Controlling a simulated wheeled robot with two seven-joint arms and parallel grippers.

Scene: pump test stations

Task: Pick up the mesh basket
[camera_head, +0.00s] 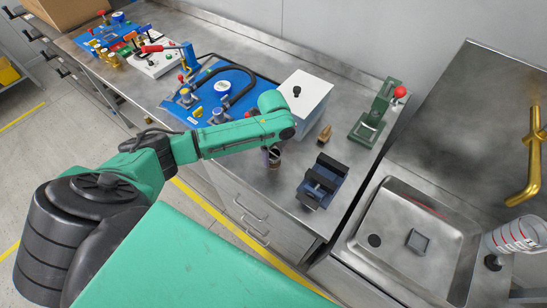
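A small grey square tray-like item (418,242) lies on the floor of the steel sink (372,262); it may be the mesh basket, but it is too small to make out any mesh. My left arm reaches in from the left over the steel bench. My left gripper (272,160) points down near the bench's front edge, to the left of the sink and well apart from the grey item. The fingers are small and dark, so I cannot tell whether they are open or shut. My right gripper is not in view.
A blue vise (323,181) stands between my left gripper and the sink. A green press with a red knob (373,115), a white box (305,97) and a small brown block (325,133) stand behind. A brass faucet (530,160) and a clear, red-marked vessel (514,236) are at right.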

